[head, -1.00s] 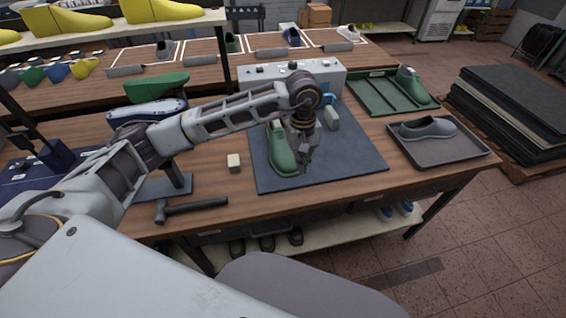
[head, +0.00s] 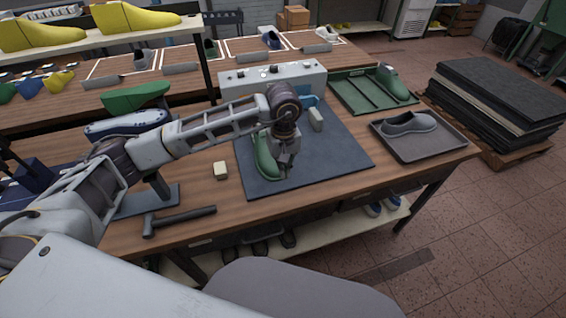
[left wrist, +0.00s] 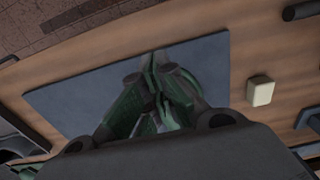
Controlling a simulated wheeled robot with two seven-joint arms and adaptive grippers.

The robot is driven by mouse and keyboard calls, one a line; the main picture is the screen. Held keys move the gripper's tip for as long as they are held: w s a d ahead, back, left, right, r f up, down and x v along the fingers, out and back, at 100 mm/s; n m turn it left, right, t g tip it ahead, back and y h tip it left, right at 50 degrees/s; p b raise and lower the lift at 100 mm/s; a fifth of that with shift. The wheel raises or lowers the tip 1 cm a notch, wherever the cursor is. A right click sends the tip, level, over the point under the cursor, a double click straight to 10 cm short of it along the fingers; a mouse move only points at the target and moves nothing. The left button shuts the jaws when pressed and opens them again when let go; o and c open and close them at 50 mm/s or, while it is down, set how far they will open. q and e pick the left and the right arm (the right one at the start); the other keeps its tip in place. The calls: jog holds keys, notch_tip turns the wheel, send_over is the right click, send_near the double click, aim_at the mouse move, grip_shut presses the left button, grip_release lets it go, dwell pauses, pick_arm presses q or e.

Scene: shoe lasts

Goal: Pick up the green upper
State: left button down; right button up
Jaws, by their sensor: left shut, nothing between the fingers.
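A green upper (head: 265,158) lies on the dark blue mat (head: 335,155) on the workbench in the head view. My left gripper (head: 287,168) points down just to the right of it and covers part of its right side. Its fingers are shut with nothing between them; whether they touch the upper cannot be told. In the left wrist view the shut fingers (left wrist: 158,75) are over the mat (left wrist: 70,98), with green beside and behind them, partly hidden. My right gripper is not in view.
A cream block (head: 220,170) and a hammer (head: 180,218) lie left of the mat. A grey control box (head: 270,80) stands behind it, with a small grey block (head: 316,119) in front. A dark tray (head: 440,150) with a grey shoe (head: 408,124) is at the right.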

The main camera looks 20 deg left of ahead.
aim_at(278, 178)
pick_arm(q)
notch_tip(278, 178, down, 8)
jog(key=shift+r+p, duration=0.2)
jog(key=shift+p, duration=0.4)
jog(key=shift+w+a+r+p, duration=0.2)
jog(key=shift+w+a+p, duration=0.1)
jog(key=shift+w+a, duration=0.75)
jog(key=shift+w, duration=0.6)
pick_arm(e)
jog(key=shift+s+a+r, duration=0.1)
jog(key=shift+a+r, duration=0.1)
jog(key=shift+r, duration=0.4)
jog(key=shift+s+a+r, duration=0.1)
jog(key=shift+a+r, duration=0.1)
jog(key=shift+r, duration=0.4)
pick_arm(q)
jog(key=shift+a, duration=0.1)
jog(key=shift+f, duration=0.1)
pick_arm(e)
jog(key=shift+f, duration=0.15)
pick_arm(q)
jog(key=shift+w+a+b, duration=0.5)
jog(key=shift+w+b, duration=0.2)
jog(key=shift+b, duration=0.2)
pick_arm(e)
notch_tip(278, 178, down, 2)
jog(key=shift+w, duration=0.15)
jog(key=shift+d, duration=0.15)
